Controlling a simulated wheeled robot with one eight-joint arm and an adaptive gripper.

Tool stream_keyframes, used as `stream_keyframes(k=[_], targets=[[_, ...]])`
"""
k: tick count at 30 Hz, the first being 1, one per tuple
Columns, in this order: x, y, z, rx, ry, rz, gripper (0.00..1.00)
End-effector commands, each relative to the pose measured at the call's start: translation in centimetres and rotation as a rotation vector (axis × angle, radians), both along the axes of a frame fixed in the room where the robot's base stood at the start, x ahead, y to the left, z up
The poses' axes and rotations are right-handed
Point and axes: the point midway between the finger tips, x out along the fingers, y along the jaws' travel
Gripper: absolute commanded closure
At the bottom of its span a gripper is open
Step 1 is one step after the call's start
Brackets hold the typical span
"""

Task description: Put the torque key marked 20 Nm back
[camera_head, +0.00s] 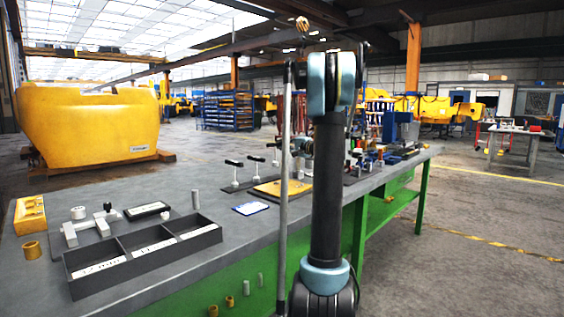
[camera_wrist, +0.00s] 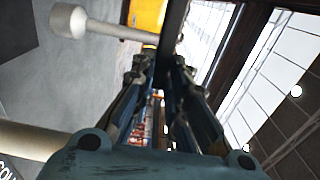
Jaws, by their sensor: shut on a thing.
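In the wrist view my gripper (camera_wrist: 162,85) is shut on the black crossbar handle of a T-shaped key (camera_wrist: 110,29). Its pale shaft runs left from the handle to a thick round socket end. No marking can be read on it. In the head view my upright arm hides most of the gripper and the held key. Several similar keys with black handles stand upright on the bench left of my arm: a front one (camera_head: 234,162), a middle one (camera_head: 254,158) and a far one (camera_head: 275,153).
The grey bench (camera_head: 205,184) carries a dark three-compartment tray (camera_head: 145,252) with white labels at its front. A yellow board (camera_head: 282,188), a blue-edged card (camera_head: 250,208), a grey cylinder (camera_head: 195,199) and a brass bush (camera_head: 31,250) lie around. Tools crowd the far end.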

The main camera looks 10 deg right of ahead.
Motion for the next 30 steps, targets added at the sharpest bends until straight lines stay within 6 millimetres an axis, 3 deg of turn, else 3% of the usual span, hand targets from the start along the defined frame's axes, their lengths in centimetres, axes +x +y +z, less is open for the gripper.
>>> stream_keyframes(k=[8,15,25,26,27,28,30], targets=[[0.0,0.0,-2.0,0.0,0.0,0.0,1.0],[0.0,0.0,-4.9,0.001,-0.001,0.0,1.0],[0.0,-0.1,-5.1,0.0,0.0,-0.001,1.0],[0.0,-0.1,-5.2,0.0,0.0,-0.001,0.81],[0.0,-0.1,-5.2,0.0,0.0,-0.001,0.72],[0.0,-0.1,-5.2,0.0,0.0,-0.001,0.65],[0.0,-0.1,-5.2,0.0,0.0,-0.001,0.65]])
